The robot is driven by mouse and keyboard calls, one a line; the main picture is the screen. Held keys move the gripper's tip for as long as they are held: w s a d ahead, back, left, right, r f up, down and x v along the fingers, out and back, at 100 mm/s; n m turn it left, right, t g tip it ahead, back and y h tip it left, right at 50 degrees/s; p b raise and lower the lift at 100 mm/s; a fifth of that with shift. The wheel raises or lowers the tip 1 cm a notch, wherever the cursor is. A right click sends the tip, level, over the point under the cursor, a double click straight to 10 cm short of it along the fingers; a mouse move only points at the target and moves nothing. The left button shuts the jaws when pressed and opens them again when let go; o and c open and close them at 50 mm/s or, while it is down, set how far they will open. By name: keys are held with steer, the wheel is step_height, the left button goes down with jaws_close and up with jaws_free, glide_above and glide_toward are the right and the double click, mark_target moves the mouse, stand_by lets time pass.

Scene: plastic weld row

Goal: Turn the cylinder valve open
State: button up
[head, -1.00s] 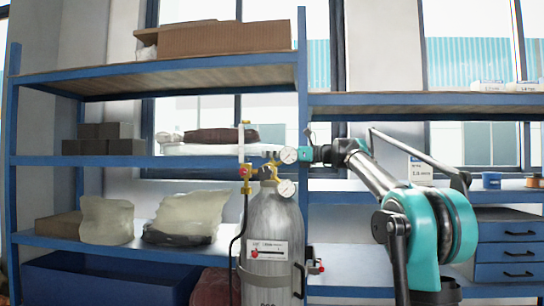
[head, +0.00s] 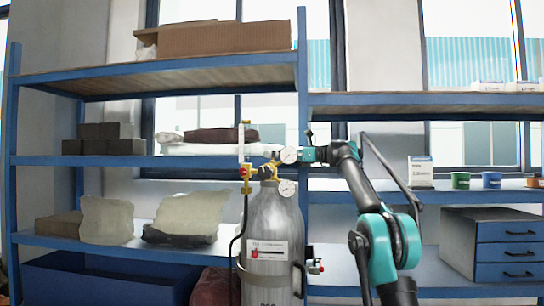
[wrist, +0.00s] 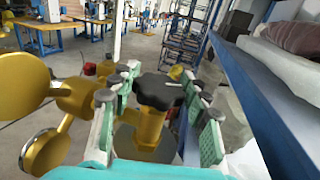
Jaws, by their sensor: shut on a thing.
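The gas cylinder (head: 270,230) stands upright, grey with a white label, in front of the shelving. Its brass valve (head: 266,172) is at the top. In the wrist view the valve's black knob (wrist: 160,91) sits on a yellow brass stem (wrist: 148,130), between my gripper's green-padded fingers. My gripper (head: 279,155) reaches the valve from the right and is shut on the knob.
A regulator with gauges (head: 288,188) and a flow tube (head: 241,143) is beside the valve. In the wrist view a brass gauge body (wrist: 42,152) is close on the left, a blue shelf edge (wrist: 262,85) on the right. A hose (head: 236,245) hangs left of the cylinder.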

steer(key=shift+n+g+h, duration=0.3)
steer(key=shift+n+g, duration=0.3)
steer(key=shift+g, duration=0.3)
steer(key=o, duration=1.2)
steer(key=shift+m+t, duration=0.8)
steer(key=shift+t, duration=0.4)
steer(key=shift+m+t, duration=1.15)
steer(key=shift+t, duration=0.65)
steer(key=shift+m+t, duration=1.15)
steer(key=shift+t, duration=0.65)
steer(key=f+v, duration=0.1)
steer(key=v, duration=1.6)
steer(key=s+f+n+h, duration=0.2)
steer(key=f, duration=0.7)
steer(key=s+f+n+h, duration=0.2)
steer(key=s+f, duration=0.1)
steer(key=f, duration=0.7)
steer(key=s+a+f+n+h, duration=0.1)
steer(key=s+f+n+h, duration=0.1)
steer(key=f, duration=0.7)
steer(key=shift+s+f+n, duration=0.35)
steer(key=shift+s+n, duration=0.05)
steer(key=shift+s, duration=0.15)
